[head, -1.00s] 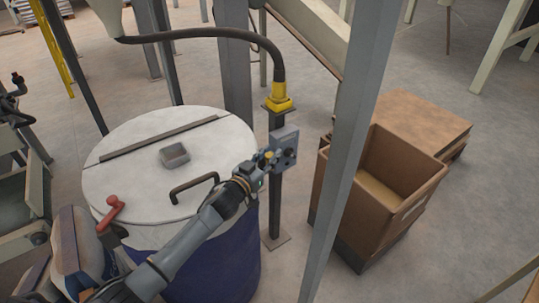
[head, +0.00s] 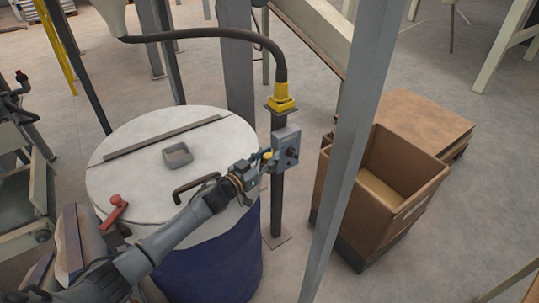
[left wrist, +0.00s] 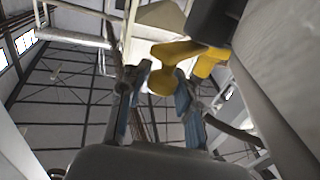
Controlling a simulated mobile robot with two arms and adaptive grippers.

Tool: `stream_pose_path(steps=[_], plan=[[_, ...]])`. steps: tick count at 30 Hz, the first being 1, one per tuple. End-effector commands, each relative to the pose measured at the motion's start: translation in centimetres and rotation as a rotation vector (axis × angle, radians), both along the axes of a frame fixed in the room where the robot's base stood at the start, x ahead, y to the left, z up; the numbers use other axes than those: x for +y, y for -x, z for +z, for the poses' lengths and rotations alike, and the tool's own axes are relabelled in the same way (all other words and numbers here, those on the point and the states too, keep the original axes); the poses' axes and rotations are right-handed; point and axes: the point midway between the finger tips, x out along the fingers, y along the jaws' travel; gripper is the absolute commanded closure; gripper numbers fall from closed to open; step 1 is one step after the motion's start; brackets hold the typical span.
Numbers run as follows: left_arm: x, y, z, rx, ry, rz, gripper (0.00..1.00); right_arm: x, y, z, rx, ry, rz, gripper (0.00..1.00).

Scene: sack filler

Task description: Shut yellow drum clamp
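The drum (head: 215,265) is blue with a pale round lid (head: 130,175). Beside it, a dark post carries a grey box (head: 287,150) with a small yellow knob (head: 267,155) on its left side and a yellow collar (head: 282,98) on top. My left gripper (head: 262,165) is at the box's left side, by the knob. In the left wrist view its two fingers (left wrist: 161,78) stand apart, with a yellow ball-ended lever (left wrist: 160,82) between the tips. Whether they touch it I cannot tell. My right gripper is out of view.
A dark hose (head: 230,34) arches over to the collar. The lid bears a bent black handle (head: 192,184), a red-knobbed lever (head: 116,203) and a small grey tray (head: 177,155). A grey upright (head: 347,150) and brown bin (head: 385,185) stand to the right.

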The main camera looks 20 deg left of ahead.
Motion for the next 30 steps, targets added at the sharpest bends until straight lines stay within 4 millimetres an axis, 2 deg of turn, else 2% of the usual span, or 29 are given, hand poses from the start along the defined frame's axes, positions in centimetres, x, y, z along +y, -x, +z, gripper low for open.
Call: stream_pose_path(steps=[2, 11, 14, 17, 24, 30], plan=[[0.0, 0.0, 0.0, 0.0, 0.0, 0.0, 0.5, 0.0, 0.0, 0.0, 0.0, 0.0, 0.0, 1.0], [0.0, 0.0, 0.1, -0.002, 0.001, 0.0, 0.5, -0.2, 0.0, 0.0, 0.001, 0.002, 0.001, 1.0], [0.3, 0.6, 0.0, -0.001, 0.0, 0.001, 0.5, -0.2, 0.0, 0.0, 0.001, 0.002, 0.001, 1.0], [0.9, 2.0, -0.1, 0.001, -0.001, 0.001, 0.5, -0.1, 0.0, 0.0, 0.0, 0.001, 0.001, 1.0], [2.8, 6.8, -0.1, 0.003, -0.001, 0.0, 0.5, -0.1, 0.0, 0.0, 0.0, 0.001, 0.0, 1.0], [4.1, 9.7, 0.0, 0.001, -0.001, 0.001, 0.5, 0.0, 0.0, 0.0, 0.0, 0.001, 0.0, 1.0]])
